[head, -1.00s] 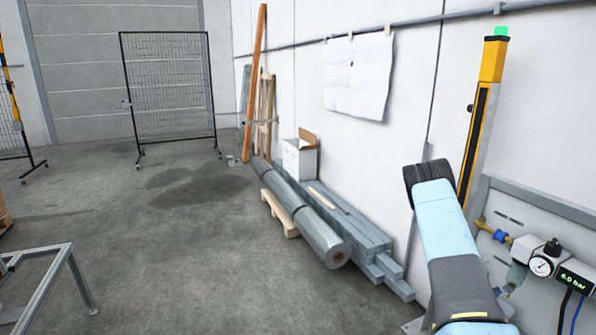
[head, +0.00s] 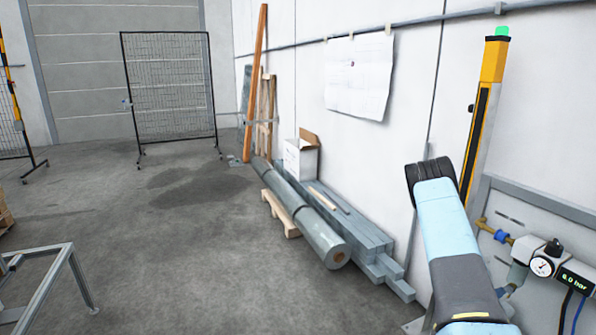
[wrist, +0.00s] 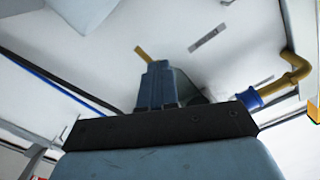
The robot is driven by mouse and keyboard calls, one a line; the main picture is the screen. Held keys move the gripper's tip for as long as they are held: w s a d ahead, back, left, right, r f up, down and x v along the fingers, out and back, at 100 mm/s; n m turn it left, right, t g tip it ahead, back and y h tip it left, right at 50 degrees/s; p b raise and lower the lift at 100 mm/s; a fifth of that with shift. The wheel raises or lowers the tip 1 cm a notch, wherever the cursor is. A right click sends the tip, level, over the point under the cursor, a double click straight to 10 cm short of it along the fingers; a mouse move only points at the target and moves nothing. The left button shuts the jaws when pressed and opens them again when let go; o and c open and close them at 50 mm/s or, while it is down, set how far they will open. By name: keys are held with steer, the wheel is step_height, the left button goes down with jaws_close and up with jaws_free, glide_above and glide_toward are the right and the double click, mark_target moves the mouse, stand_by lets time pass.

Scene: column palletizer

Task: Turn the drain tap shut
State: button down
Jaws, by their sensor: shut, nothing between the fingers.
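In the wrist view my gripper (wrist: 158,70) is shut, its blue-grey fingers together above a dark mount. A short yellow lever (wrist: 141,52), which looks like the drain tap's handle, shows just beyond the fingertips, slanting up to the left. I cannot tell whether the fingers touch it. The tap's body is hidden behind the gripper. In the head view the air unit (head: 523,250) hangs on the wall panel with a grey bowl below it (head: 517,275).
A brass pipe with a blue collar (head: 500,236) enters the air unit; the collar also shows in the wrist view (wrist: 250,98). A round gauge (head: 542,267) and a 6.0 bar display (head: 574,281) sit beside it. A yellow-black post (head: 482,120) stands behind my arm. Open floor lies left.

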steer(key=shift+s+d+f, duration=0.25)
steer(key=shift+s+d, duration=0.05)
steer(key=shift+s, duration=0.25)
stand_by(0.9)
steer(key=shift+f, duration=0.15)
steer(key=v, duration=0.6)
steer(key=shift+f, duration=0.25)
steer(key=shift+w+a, duration=0.1)
steer(key=shift+w, duration=0.05)
